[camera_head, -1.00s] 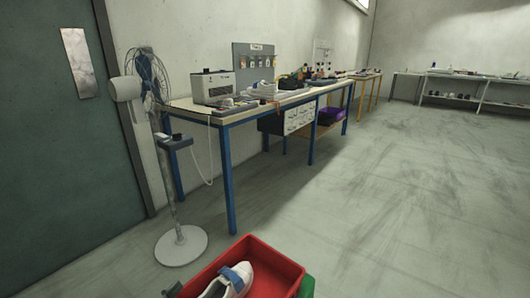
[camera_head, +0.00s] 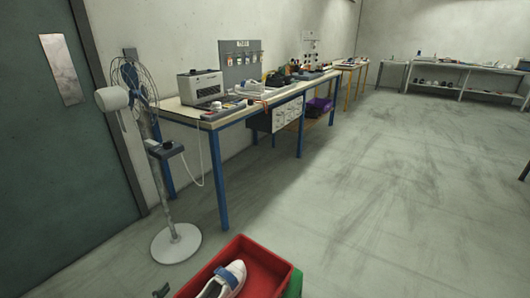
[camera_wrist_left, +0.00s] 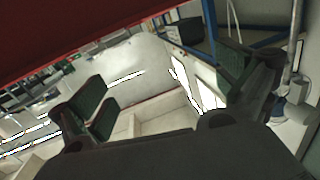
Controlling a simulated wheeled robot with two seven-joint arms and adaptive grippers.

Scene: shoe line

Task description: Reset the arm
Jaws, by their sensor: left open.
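My left gripper (camera_wrist_left: 165,88) shows in the left wrist view, its two dark fingers with green pads spread wide apart and nothing between them. In the head view only a small dark piece, possibly part of my left arm, shows at the bottom edge, left of the red crate (camera_head: 279,272). A white shoe with a blue strap (camera_head: 232,276) lies in that crate, partly cut off by the frame.
A white fan (camera_head: 173,242) stands left of a long blue-legged workbench (camera_head: 222,190) carrying a grey-white box (camera_head: 200,86) and tools. A green object (camera_head: 293,285) is beside the crate. More tables (camera_head: 462,66) stand far back. Open floor lies at right.

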